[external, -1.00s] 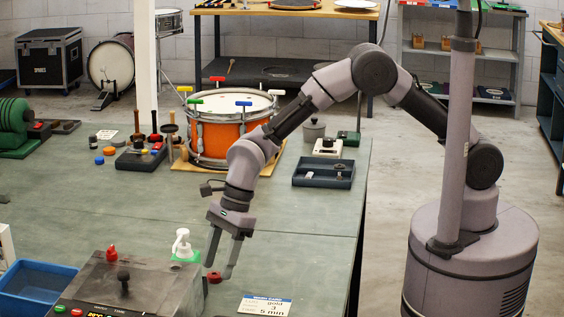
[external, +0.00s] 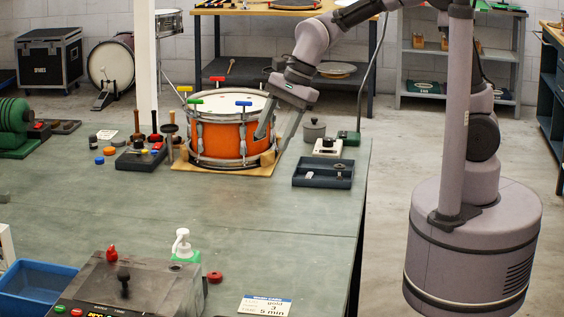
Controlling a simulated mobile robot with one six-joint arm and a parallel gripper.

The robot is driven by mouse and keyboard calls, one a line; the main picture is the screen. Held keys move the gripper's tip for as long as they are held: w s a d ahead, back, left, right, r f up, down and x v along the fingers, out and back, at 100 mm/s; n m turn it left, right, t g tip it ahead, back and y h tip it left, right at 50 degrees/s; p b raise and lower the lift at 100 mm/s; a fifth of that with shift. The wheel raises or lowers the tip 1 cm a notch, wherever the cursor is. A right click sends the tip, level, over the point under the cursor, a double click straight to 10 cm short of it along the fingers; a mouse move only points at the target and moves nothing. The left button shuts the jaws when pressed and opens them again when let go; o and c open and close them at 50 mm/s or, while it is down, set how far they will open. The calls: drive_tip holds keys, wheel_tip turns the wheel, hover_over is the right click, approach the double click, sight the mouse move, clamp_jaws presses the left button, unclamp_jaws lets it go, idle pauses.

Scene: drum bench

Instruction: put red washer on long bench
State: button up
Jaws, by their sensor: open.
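My gripper (external: 273,143) is open and empty. It points down at the right side of the orange drum (external: 228,138), far behind the washer. One finger overlaps the drum's side in the picture; I cannot tell whether it touches. Another bench (external: 290,12), with a wooden top, stands at the back. Which of the two is the long bench I cannot tell.
A dark tray (external: 323,173) and a grey pot (external: 314,130) stand right of the drum. The bench's middle is clear.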

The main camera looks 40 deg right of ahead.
drive_tip(key=s+d+r+n+t, duration=0.1)
drive_tip(key=d+r+n, duration=0.1)
drive_tip(key=d, duration=0.9)
drive_tip(key=s+d+r+n+t, duration=0.1)
drive_tip(key=d+r, duration=0.4)
drive_tip(key=d, duration=0.6)
drive_tip(key=shift+d+n+t+h, duration=0.2)
drive_tip(key=shift+n+t+h, duration=0.3)
drive_tip(key=shift+n, duration=0.4)
drive_tip(key=shift+o, duration=0.8)
drive_tip(key=s+d+f+n+t+h, duration=0.1)
drive_tip(key=s+d+n, duration=0.2)
drive_tip(key=s+d, duration=0.4)
drive_tip(key=shift+d+f+n+t+h, duration=0.15)
drive_tip(key=shift+d+n+t+h, duration=0.2)
drive_tip(key=shift+d, duration=0.55)
drive_tip(key=shift+s+d+f, duration=0.1)
drive_tip(key=shift+d, duration=0.15)
